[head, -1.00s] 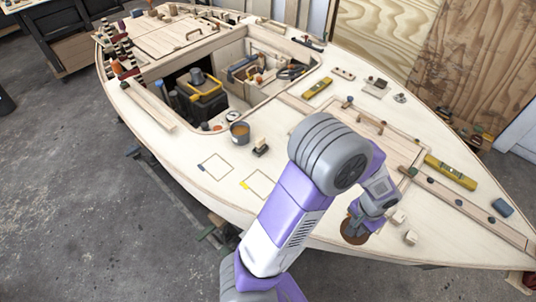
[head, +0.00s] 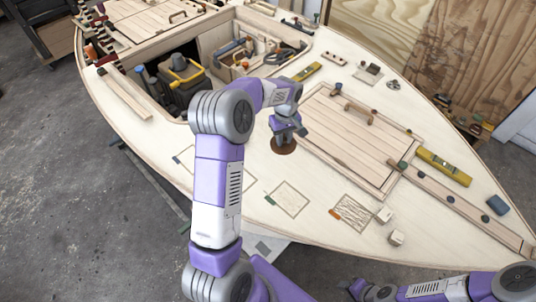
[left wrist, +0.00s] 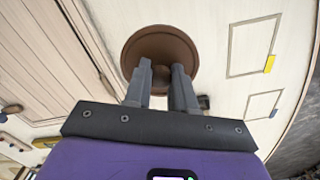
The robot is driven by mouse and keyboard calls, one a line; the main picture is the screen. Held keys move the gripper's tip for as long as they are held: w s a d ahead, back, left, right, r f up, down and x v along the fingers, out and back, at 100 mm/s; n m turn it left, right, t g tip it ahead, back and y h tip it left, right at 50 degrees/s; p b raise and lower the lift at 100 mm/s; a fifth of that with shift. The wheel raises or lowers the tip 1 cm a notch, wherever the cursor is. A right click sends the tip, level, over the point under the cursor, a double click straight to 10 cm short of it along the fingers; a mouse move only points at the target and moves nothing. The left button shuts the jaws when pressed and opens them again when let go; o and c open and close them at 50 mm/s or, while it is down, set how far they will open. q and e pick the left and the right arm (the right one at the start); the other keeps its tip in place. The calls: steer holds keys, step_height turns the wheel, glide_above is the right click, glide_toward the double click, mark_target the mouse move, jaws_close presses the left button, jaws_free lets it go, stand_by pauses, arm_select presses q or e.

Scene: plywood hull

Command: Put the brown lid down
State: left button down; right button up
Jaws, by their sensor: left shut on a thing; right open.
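The brown lid (head: 283,147) is a round disc low over the pale deck, left of the slatted hatch. In the left wrist view the lid (left wrist: 150,45) lies beyond my fingers. My left gripper (head: 287,132) is shut on the lid's top; the fingers (left wrist: 163,75) hide the grip itself. I cannot tell whether the lid touches the deck. My right gripper (head: 358,288) is open and empty at the bottom edge of the head view, partly cut off. Outlined squares are on the deck, one with a green tab (head: 288,198) and a hatched one with an orange tab (head: 352,213).
The slatted hatch (head: 350,140) has a raised handle. A black and yellow toolbox (head: 187,85) sits in the open cockpit. The deck around the green-tabbed square is clear.

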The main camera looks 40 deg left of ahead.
arm_select(q)
steer(key=a+n, duration=0.4)
steer(key=a, duration=0.3)
steer(key=f+b, duration=0.2)
steer(key=f, duration=0.7)
steer(key=shift+d+f, duration=0.15)
steer(key=shift+d, duration=0.05)
steer(key=shift+f, duration=0.1)
steer(key=c, duration=0.9)
jaws_free()
steer(key=shift+b, duration=0.3)
steer(key=shift+c, duration=0.2)
